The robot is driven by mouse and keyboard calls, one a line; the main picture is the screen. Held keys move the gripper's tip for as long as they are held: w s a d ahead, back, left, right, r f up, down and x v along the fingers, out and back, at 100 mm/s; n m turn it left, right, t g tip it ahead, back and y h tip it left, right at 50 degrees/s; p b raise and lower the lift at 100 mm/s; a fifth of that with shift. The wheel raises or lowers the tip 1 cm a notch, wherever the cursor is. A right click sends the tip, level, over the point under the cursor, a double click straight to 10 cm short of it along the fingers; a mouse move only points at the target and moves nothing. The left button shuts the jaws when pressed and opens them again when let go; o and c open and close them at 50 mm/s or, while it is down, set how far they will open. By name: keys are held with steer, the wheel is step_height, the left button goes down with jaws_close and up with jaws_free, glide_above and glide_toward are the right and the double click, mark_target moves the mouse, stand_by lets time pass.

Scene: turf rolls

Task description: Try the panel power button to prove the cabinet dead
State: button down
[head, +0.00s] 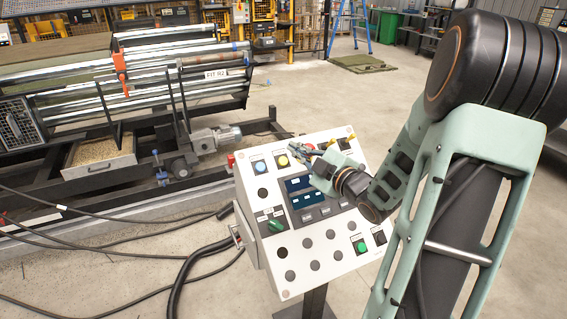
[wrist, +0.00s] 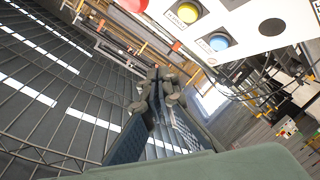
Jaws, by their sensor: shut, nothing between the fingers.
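The cabinet's control panel (head: 318,262) is a tilted white face on a dark post, in the middle of the head view. Its top row has a blue button (head: 260,166), a yellow button (head: 282,160) and a red button (head: 310,147). A green button (head: 360,245) is low on the right and a green rotary switch (head: 277,225) on the left. I cannot read which is the power button. My gripper (head: 292,149) is shut and empty near the top row; contact cannot be told. In the wrist view the gripper (wrist: 155,92) appears below the yellow button (wrist: 187,12) and blue button (wrist: 219,41).
Black cables (head: 185,262) run over the floor left of the panel. A roller machine (head: 180,85) with a motor stands behind it. A blue ladder (head: 350,25) and a green bin (head: 384,27) are far back. Open concrete floor lies behind the panel.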

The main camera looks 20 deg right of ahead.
mark_target(283, 161)
steer(key=w+f+b, duration=0.2)
steer(key=f, duration=0.1)
steer(key=w+f+b, duration=0.1)
steer(key=f, duration=0.1)
steer(key=shift+w+b, duration=0.3)
steer(key=shift+w, duration=0.1)
steer(key=shift+w+a+f+b, duration=0.1)
steer(key=shift+w+f+b, duration=0.3)
steer(key=shift+w+b, duration=0.1)
steer(key=shift+f, duration=0.1)
stand_by(0.7)
steer(key=shift+w+f+b, duration=0.25)
steer(key=shift+b, duration=0.3)
steer(key=shift+w+f+b, duration=0.3)
steer(key=shift+b, duration=0.2)
stand_by(0.4)
steer(key=shift+s+r, duration=0.1)
steer(key=shift+r, duration=0.05)
steer(key=shift+s+r+p, duration=0.35)
steer(key=shift+s+r, duration=0.1)
steer(key=shift+r, duration=0.05)
stand_by(0.4)
